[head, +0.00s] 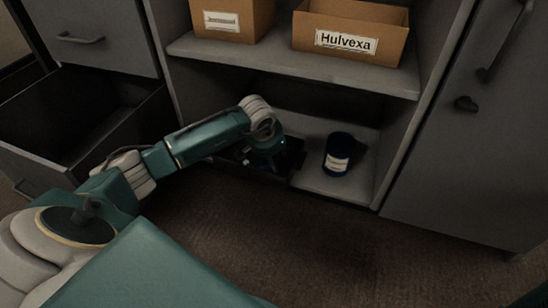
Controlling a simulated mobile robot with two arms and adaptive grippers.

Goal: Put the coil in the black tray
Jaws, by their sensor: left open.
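The black tray (294,160) is on the lower shelf, partly hidden behind my left arm. My left gripper (260,164) points down at the tray, at the end of the teal and white arm. It is open, but its fingers are dark and hard to make out against the tray. I cannot make out the coil; the dark area around the gripper hides what lies in the tray. My right gripper is not in view.
A dark blue cylinder (339,154) with a white label stands upright on the lower shelf, right of the tray. Cardboard boxes, one labelled Hulvexa (346,41), sit on the shelf above. An open drawer (90,120) is at left; a closed cabinet door (470,140) is at right.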

